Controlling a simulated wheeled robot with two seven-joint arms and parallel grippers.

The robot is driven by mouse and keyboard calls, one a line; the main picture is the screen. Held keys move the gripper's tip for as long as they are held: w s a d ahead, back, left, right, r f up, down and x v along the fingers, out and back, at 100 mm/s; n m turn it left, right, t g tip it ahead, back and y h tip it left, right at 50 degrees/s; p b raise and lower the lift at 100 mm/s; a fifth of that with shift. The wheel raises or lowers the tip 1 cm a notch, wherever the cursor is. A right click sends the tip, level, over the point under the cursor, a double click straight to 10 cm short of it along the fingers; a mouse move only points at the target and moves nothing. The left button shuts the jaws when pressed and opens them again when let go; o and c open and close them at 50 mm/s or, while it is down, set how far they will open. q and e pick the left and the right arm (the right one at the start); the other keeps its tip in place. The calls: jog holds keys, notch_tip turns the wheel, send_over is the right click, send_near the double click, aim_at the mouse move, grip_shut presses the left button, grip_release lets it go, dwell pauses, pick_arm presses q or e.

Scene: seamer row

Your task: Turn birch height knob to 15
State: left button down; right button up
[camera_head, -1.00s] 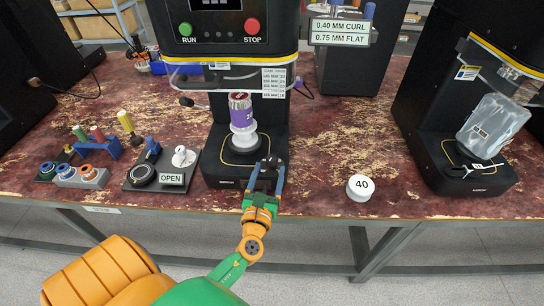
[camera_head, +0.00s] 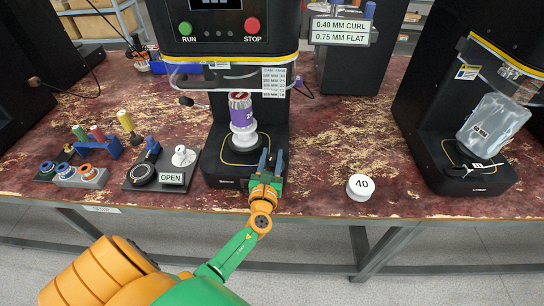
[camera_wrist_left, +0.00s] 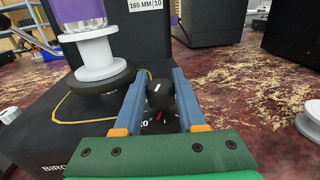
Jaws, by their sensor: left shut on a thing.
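The birch machine's black base (camera_head: 222,176) stands at the table's front edge, with part of its name legible in the left wrist view (camera_wrist_left: 55,166). The black height knob (camera_wrist_left: 160,93) with a white mark sits at its right front corner, over a dial with a red mark; most of the scale is hidden and its reading cannot be told. My left gripper (camera_head: 271,158) has its two blue fingers on either side of the knob, shut on it. In the head view the fingers largely hide the knob. My right gripper is not in view.
A purple can (camera_head: 240,110) stands on a white chuck (camera_head: 244,137) left of my gripper. A white disc marked 40 (camera_head: 360,187) lies to the right. Another machine (camera_head: 470,165) holds a wrapped object.

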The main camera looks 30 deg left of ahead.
aim_at(273, 162)
pick_arm(q)
jog(key=shift+d+n+g+y, duration=0.1)
jog(key=shift+n+g+y, duration=0.55)
jog(key=shift+y, duration=0.35)
jog(key=shift+w+f+n+g+y+b, duration=0.1)
jog(key=shift+f+n+g+y+b, duration=0.1)
jog(key=shift+n+g+y+b, duration=0.4)
jog(key=shift+r+n+g+y+b, duration=0.15)
jog(key=shift+n+g+y+b, duration=0.4)
jog(key=shift+n+y, duration=0.35)
jog(key=shift+r, duration=0.1)
jog(key=shift+c, duration=2.4)
grip_release()
jog(key=v, duration=0.7)
